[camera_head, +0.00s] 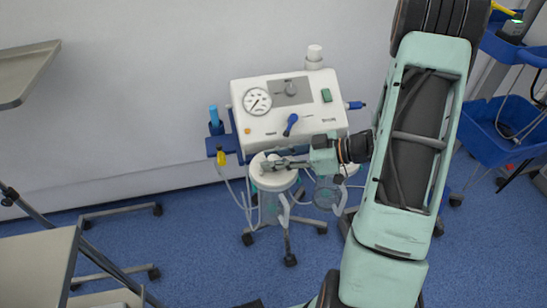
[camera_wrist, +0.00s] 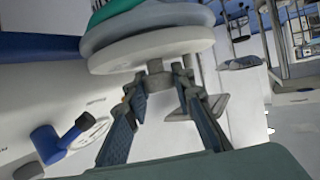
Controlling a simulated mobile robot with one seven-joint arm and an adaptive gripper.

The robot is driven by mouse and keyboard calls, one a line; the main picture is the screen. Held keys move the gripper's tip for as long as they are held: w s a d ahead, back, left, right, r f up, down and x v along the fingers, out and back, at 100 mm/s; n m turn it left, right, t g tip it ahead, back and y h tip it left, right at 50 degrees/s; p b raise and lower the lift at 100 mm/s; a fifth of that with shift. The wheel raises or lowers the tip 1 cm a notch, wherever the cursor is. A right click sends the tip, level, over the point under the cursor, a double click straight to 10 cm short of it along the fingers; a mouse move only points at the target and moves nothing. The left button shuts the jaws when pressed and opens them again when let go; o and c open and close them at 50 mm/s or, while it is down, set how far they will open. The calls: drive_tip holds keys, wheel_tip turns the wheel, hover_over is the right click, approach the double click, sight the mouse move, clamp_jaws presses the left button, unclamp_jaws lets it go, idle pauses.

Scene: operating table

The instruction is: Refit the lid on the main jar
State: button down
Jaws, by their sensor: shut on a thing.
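The suction unit (camera_head: 290,108) carries two clear jars low on its front. The white lid (camera_head: 268,183) is at the top of the left jar (camera_head: 270,208). I cannot tell whether it sits on the rim or is held just above it. My gripper (camera_head: 272,165) reaches in from the right and is shut on the lid's small knob. In the wrist view, the fingers of my gripper (camera_wrist: 160,80) close around the knob (camera_wrist: 156,68) under the pale round lid (camera_wrist: 150,48). The right jar (camera_head: 326,192) is partly hidden by my wrist.
A blue-handled valve (camera_head: 291,124) and gauge (camera_head: 257,101) are on the unit's front. Thin tubes (camera_head: 243,200) hang beside the jars. A blue basket cart (camera_head: 500,125) stands at the right, and a grey table (camera_head: 35,260) at the lower left. Open floor lies in front.

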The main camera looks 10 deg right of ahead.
drive_tip(key=shift+f, duration=0.25)
drive_tip(key=c, duration=1.6)
unclamp_jaws()
drive_tip(key=v, duration=1.2)
drive_tip(key=shift+f, duration=0.1)
